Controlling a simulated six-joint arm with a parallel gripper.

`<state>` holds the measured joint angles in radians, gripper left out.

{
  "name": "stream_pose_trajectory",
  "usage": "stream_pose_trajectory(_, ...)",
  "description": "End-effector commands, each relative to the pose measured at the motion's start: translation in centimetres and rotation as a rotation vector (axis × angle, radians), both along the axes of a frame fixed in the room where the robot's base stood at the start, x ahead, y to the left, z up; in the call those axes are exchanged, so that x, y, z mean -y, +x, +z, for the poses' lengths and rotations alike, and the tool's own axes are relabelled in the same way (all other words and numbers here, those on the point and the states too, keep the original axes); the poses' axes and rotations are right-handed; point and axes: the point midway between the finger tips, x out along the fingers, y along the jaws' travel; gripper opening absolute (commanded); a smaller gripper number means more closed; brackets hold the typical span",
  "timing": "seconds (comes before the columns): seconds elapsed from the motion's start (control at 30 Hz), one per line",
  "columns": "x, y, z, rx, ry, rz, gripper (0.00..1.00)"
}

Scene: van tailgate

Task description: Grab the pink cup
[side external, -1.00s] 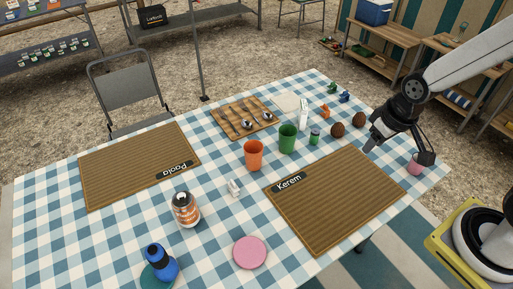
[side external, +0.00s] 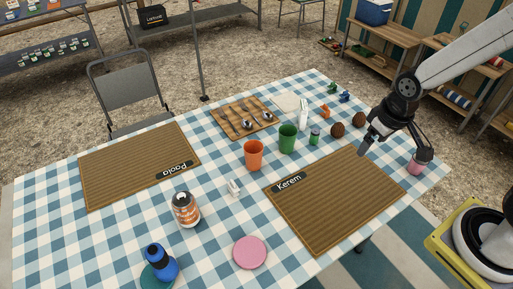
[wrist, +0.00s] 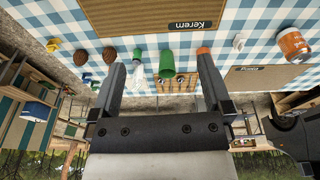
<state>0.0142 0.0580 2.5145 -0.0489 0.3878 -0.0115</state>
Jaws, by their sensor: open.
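The pink cup (side external: 416,163) stands near the right end of the checked table, partly covered by my gripper in the side view. My gripper (side external: 391,158) is open and empty, over the table's right end beside the cup. In the side view one finger reaches left toward the Kerem mat and the other comes down close to the cup; I cannot tell whether it touches. In the wrist view the open fingers (wrist: 161,72) point toward the table, with a green cup (wrist: 167,64) showing between them. The pink cup does not show in the wrist view.
The Kerem mat (side external: 335,205) lies just left of my gripper. Two brown pinecone-like objects (side external: 338,130), a small green jar (side external: 314,137), the green cup (side external: 288,138) and an orange cup (side external: 254,155) stand farther back. A pink disc (side external: 250,252) lies at the front.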

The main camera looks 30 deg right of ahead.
Motion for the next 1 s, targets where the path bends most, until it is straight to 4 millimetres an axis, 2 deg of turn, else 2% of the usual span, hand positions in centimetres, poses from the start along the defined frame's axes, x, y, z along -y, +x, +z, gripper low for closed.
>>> stream_pose_trajectory(0.37,4.3,2.3,-3.7,-0.237,-0.127,0.156,1.0)
stream_pose_trajectory(0.73,10.1,4.0,-8.4,-0.501,-0.26,0.321,1.0)
stream_pose_trajectory(1.0,14.9,4.4,-12.2,-0.695,-0.354,0.433,1.0)
